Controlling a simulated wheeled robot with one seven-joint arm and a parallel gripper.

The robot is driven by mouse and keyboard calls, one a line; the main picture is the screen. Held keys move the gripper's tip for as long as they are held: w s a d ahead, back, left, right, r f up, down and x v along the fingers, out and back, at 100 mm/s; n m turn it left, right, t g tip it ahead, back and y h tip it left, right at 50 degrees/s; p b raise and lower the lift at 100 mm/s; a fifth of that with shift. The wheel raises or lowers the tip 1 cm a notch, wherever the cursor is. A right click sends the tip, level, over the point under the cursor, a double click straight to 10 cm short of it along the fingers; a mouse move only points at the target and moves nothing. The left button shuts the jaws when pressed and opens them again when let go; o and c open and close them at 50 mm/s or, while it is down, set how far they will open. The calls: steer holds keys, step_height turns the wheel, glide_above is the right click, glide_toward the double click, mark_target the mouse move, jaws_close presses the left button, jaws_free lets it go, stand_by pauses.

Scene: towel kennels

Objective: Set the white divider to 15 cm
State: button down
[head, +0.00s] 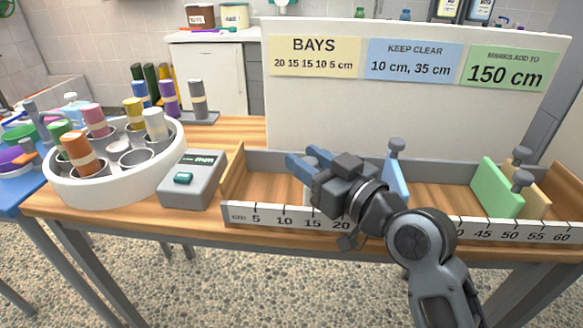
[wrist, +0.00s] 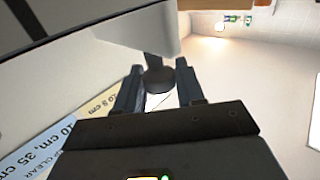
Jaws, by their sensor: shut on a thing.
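My gripper (head: 308,158) is over the left part of the wooden tray (head: 264,180). In the wrist view, its two fingers (wrist: 160,92) are closed on the dark knob (wrist: 158,76) of the white divider (wrist: 150,30). In the head view, only a small pale part of the white divider (head: 309,196) shows below the gripper, near the 15 mark of the scale (head: 270,218). My gripper hides the rest, so its exact reading cannot be told. A blue divider (head: 398,182), a green divider (head: 494,188) and a tan divider (head: 532,188) stand farther right.
A sign board (head: 400,110) stands behind the tray and reads bays 20 15 15 10 5 cm, keep clear 10 cm, 35 cm. A grey device (head: 193,180) and a round white holder with cups (head: 120,187) are to the left. The tray's left end is clear.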

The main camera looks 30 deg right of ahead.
steer(key=shift+s+d, duration=0.4)
steer(key=shift+d, duration=0.1)
steer(key=c, duration=0.8)
jaws_free()
steer(key=shift+c, duration=0.2)
steer(key=s+d+b, duration=0.1)
steer(key=s, duration=0.6)
steer(key=shift+s, duration=0.35)
steer(key=shift+d, duration=0.1)
